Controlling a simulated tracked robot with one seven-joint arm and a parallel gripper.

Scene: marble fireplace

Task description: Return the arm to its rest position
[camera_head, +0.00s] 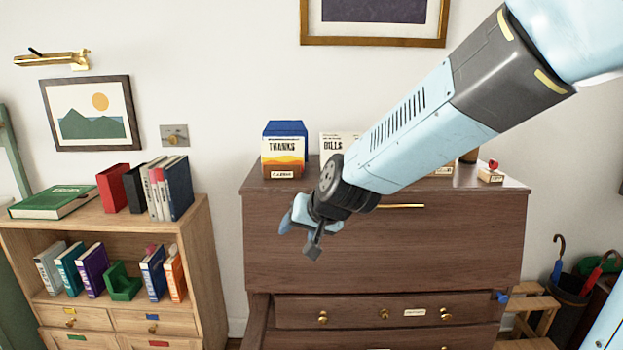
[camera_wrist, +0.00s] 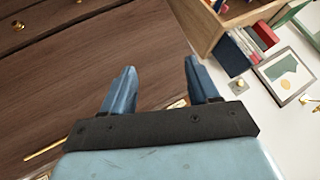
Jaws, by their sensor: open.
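My arm reaches in from the upper right of the head view. My gripper (camera_head: 298,238) hangs in the air in front of the dark wooden cabinet (camera_head: 380,245). In the wrist view my gripper (camera_wrist: 160,85) shows two blue fingers spread apart with nothing between them. The cabinet front (camera_wrist: 60,70) is behind and left of the fingers there. No object is held. My arm hides part of the cabinet top and of what stands on it.
A wooden bookcase (camera_head: 215,250) with several books stands at the left. A "THANKS" box (camera_head: 284,150) and a "BILLS" holder (camera_head: 338,142) are on the cabinet top. A lower drawer (camera_head: 365,312) shows below. An umbrella bin (camera_head: 572,290) is at the far right.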

